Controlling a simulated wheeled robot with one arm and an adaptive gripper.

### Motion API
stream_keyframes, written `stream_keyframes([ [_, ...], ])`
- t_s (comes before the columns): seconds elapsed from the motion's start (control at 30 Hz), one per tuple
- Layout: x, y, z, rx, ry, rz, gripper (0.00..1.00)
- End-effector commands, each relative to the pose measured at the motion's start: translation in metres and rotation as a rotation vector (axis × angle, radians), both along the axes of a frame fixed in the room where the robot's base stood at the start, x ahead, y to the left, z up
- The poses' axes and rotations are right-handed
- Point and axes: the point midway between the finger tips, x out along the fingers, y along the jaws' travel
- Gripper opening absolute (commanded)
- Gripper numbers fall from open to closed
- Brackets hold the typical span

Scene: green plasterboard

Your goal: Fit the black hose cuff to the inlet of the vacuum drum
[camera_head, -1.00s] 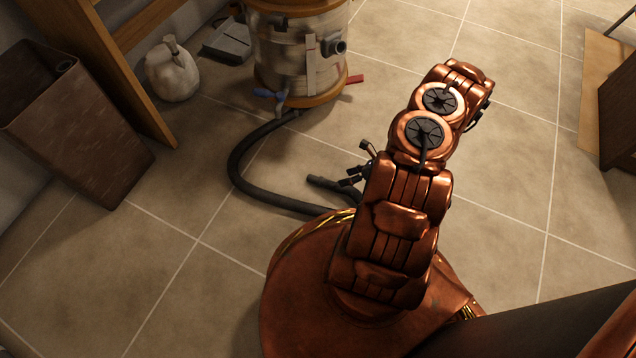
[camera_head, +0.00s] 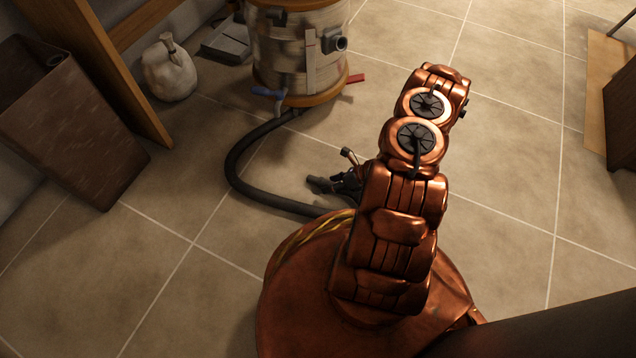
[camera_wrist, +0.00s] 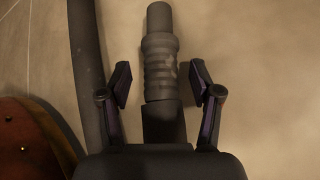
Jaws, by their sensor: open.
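The vacuum drum (camera_head: 285,62) stands upright on the floor at the top of the head view. Its round inlet (camera_head: 339,43) sticks out on the right side. The hose (camera_head: 243,170) curves from the drum's base across the floor towards my base. The black hose cuff (camera_head: 317,184) lies at its free end. In the wrist view the ribbed cuff (camera_wrist: 160,62) points away from me, between the two fingers in the picture. My gripper (camera_wrist: 160,82) is open, with a gap visible on both sides of the cuff. In the head view my gripper (camera_head: 346,180) is beside the cuff, partly hidden by my arm.
A brown bin (camera_head: 70,130) and a wooden frame (camera_head: 110,75) stand at the left. A pale sack (camera_head: 169,70) and a grey dustpan (camera_head: 226,42) are left of the drum. A blue-handled item (camera_head: 268,92) lies against the drum's base.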

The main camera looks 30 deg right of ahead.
Motion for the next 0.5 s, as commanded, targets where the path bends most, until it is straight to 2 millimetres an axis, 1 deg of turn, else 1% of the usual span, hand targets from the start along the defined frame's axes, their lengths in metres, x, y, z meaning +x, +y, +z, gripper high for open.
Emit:
stream_keyframes([
  [0.1, 0.0001, -0.0003, 0.0004, 0.0, 0.0, 0.0, 0.63],
  [0.5, 0.0, -0.0004, 0.0004, 0.0, 0.0, 0.0, 0.21],
])
